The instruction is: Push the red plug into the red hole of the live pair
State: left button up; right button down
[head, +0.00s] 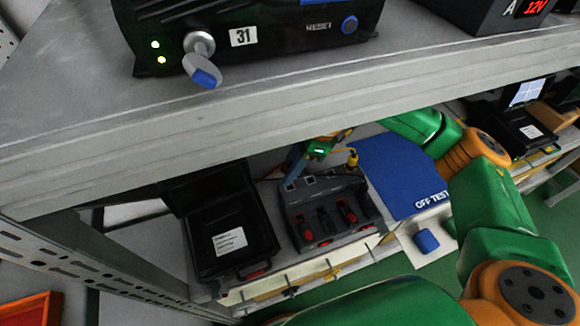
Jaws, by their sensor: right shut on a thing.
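My right gripper (294,173), partly behind the shelf edge, is low over the back left part of a grey unit (329,240) on the lower bench. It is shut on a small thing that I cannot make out. The unit has pale square labels near its back and a front recess with red parts (347,212) and dark parts; I cannot tell plugs from holes here. Which pair is live cannot be read. A yellow piece (352,158) with a lead stands behind the unit. My left gripper is not in view.
The upper shelf (200,120) overhangs the bench and carries a black box marked 31 (243,37) with a key. An open black case (229,241) lies left of the unit. A blue OFF TEST mat (395,175) and a blue button (426,240) are on the right.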

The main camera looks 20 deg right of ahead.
jog(key=shift+f+b, duration=0.35)
jog(key=shift+b, duration=0.35)
dwell(1.6)
jog(key=shift+f+b, duration=1.3)
jog(key=shift+b, duration=0.1)
dwell(0.9)
jog(key=shift+c, duration=1.2)
grip_release()
jog(key=shift+r, duration=0.1)
jog(key=shift+r+p, duration=2.15)
jog(key=shift+r, duration=0.65)
jog(key=shift+f, duration=0.1)
